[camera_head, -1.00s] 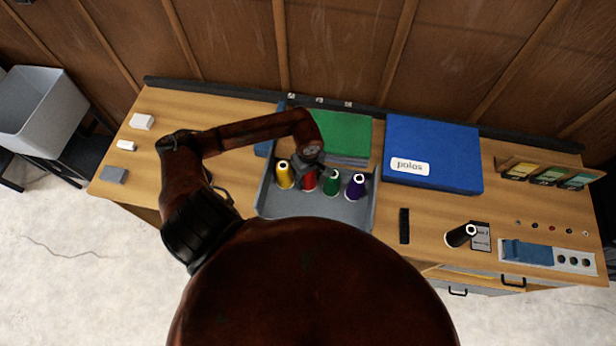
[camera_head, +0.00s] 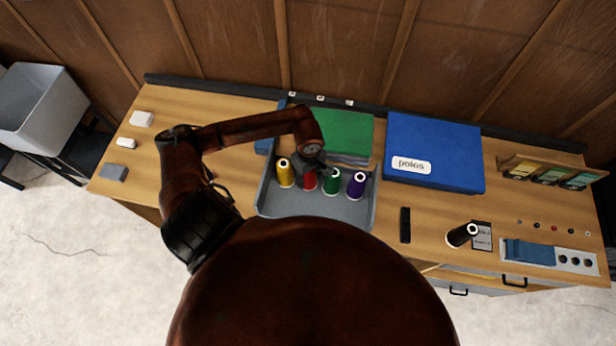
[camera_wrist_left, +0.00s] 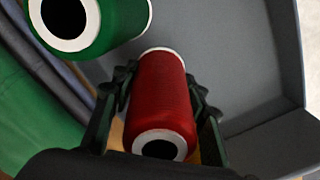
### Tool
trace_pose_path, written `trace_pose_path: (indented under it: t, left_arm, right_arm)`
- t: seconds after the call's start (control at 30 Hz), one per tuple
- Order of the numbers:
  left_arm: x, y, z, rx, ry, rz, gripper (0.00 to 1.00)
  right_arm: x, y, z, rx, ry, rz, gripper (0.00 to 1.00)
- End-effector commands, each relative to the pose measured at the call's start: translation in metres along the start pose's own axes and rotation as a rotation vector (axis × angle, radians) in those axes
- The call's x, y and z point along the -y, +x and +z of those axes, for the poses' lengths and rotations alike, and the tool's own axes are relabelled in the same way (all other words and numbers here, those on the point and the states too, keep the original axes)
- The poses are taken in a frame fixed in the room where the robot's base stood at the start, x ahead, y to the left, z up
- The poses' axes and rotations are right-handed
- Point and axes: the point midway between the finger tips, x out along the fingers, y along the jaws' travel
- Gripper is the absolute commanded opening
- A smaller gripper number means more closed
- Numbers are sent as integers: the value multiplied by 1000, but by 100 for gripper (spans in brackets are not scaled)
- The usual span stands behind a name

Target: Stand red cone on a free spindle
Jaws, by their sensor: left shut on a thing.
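The red cone (camera_head: 309,184) stands in the grey tray (camera_head: 283,207), between the yellow cone (camera_head: 285,174) and the green cone (camera_head: 332,181). My left gripper (camera_head: 311,168) comes down over it from behind and hides its upper part. In the left wrist view, the red cone (camera_wrist_left: 162,100) lies between the two dark fingers, which are shut on its sides. The green cone (camera_wrist_left: 90,22) is close beside it there. I cannot tell whether the red cone is lifted off the tray. No free spindle can be clearly made out. My right gripper is not in view.
A purple cone (camera_head: 356,186) stands at the tray's right. A green stack (camera_head: 345,130) and a blue box (camera_head: 433,150) are behind. The table's left part holds small white pieces.

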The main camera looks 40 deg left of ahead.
Motion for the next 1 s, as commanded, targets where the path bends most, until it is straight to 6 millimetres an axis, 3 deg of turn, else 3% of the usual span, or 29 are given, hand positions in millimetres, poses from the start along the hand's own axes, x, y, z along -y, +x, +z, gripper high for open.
trace_pose_path:
  t: [0.47, 0.5, 0.77, 1.0]
  left_arm:
    - [0, 6, 0, 0, 0, 1, 13]
    - [0, 5, 0, 0, 0, 1, 42]
    - [0, 6, 0, 0, 0, 1, 60]
    - [0, 6, 0, 0, 0, 0, 61]
  right_arm:
    - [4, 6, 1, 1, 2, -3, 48]
    - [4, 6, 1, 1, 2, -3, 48]
    - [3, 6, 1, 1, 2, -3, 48]
    - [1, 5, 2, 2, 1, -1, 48]
